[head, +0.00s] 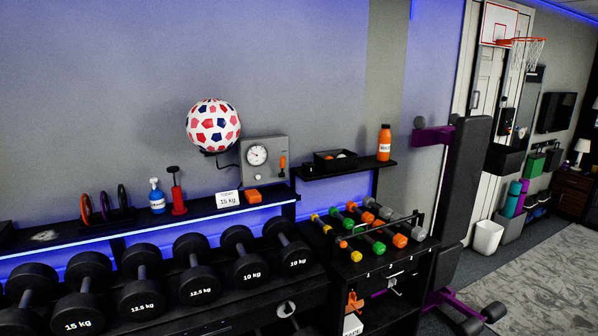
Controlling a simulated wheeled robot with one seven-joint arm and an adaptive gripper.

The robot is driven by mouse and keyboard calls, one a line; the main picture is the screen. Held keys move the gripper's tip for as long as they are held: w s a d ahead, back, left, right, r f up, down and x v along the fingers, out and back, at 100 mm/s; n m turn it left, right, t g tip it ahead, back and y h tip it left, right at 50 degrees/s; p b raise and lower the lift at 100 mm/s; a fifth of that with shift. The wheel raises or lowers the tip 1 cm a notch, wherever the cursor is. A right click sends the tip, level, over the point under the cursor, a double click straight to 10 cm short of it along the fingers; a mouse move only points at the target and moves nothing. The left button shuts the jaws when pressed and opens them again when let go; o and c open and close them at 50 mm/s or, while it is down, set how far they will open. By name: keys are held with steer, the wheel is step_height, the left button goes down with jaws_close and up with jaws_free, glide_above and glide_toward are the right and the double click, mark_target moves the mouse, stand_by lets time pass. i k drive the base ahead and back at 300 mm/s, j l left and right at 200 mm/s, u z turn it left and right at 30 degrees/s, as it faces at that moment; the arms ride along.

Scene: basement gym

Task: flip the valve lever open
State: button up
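A grey wall box (268,180) is mounted above the shelf, near the middle of the head view. A round white dial gauge (257,155) is on its front. A small orange lever (283,161) is at the right side of the box front and looks about upright. It is too small to tell its exact setting. A red, white and blue ball (213,126) sits just left of the box, with a dark hose or bracket between them. My gripper is not in view.
A dumbbell rack (160,320) stands in front. A small shelf (345,170) with an orange bottle (384,143) is right.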

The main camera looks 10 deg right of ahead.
mark_target(282, 158)
steer(key=i+l, duration=0.1)
steer(key=i, duration=0.65)
steer(key=i+l, duration=0.1)
steer(key=i, duration=0.65)
steer(key=i+u, duration=0.1)
steer(key=i, duration=0.65)
